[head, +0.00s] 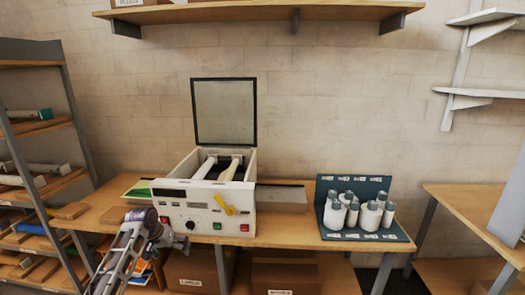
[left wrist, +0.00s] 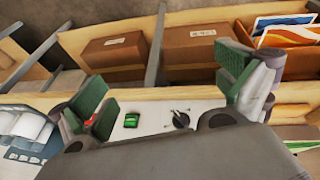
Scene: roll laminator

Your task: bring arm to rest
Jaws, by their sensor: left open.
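The white roll laminator (head: 272,190) stands on the wooden bench with its lid (head: 224,112) raised upright and two pale rollers (head: 230,168) showing inside. Its front has a yellow lever (head: 226,205), a green button (head: 217,226) and a red button (head: 244,228). My left gripper (head: 182,243) is at the bench's front edge, before the lower left of the laminator. In the left wrist view, its two green-padded fingers (left wrist: 168,98) are spread wide with nothing between them. Beyond them show the laminator's front, a green button (left wrist: 131,120) and a black knob (left wrist: 181,119). My right gripper is out of view.
A dark rack (head: 325,205) of white and grey cylinders stands right of the laminator. A green sheet (head: 138,189) lies to its left. Cardboard boxes (head: 192,272) sit on the shelf below. A shelf unit (head: 65,110) stands at far left, another bench (head: 465,200) at right.

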